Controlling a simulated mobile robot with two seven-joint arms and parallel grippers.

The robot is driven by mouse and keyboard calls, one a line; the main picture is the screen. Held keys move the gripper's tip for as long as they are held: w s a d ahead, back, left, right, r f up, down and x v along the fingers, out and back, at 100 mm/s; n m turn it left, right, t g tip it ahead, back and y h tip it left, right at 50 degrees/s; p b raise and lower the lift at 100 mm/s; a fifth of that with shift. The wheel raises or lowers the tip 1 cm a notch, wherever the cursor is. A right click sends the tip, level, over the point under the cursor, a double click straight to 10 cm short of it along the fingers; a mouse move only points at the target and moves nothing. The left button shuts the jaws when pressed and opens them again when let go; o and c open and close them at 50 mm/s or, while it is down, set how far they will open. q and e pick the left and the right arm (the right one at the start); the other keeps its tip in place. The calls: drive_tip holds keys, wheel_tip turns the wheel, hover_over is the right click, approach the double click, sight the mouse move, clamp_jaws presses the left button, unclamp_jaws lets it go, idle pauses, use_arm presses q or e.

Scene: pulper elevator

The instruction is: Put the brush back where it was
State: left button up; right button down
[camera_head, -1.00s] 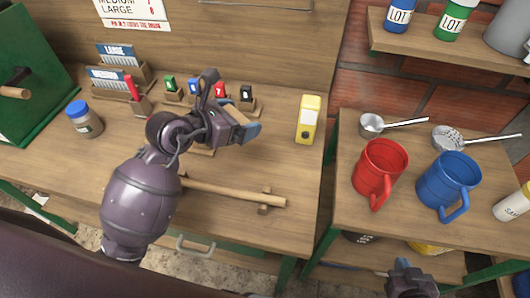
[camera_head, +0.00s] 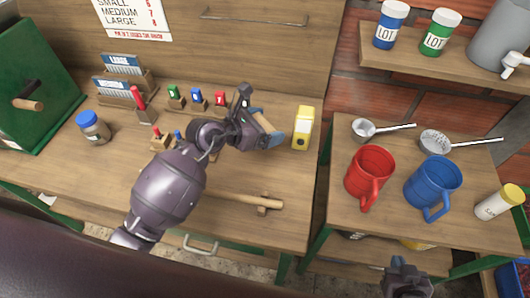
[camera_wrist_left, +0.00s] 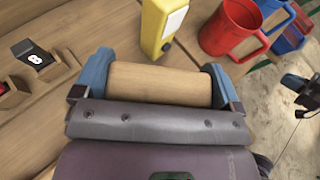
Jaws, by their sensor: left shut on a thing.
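My left gripper (camera_head: 267,130) is shut on a plain wooden block, which I take to be the brush (camera_wrist_left: 160,85). In the left wrist view the block lies crosswise between the two blue fingertips. No bristles show, so its underside is hidden. In the head view the gripper is over the right part of the wooden bench (camera_head: 250,232), just left of the yellow box (camera_head: 303,128). I cannot tell whether the block touches the bench. My right gripper (camera_head: 405,278) is low at the right in front of the side table; its jaws are unclear.
A wooden rod (camera_head: 240,199) lies on small rests near the bench's front. Several numbered colored blocks (camera_head: 197,96) and a blue-lidded jar (camera_head: 93,127) stand to the left. A red mug (camera_head: 368,173) and a blue mug (camera_head: 431,182) stand on the side table.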

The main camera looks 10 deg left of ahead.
use_arm(q)
wheel_tip(320, 180, down, 12)
drive_tip(key=shift+r+b, duration=0.15)
drive_tip(key=shift+b, duration=0.6)
drive_tip(key=o, duration=0.4)
drive_tip(key=shift+o, duration=0.7)
drive_tip(key=v, duration=1.2)
drive_tip(key=shift+s, duration=0.15)
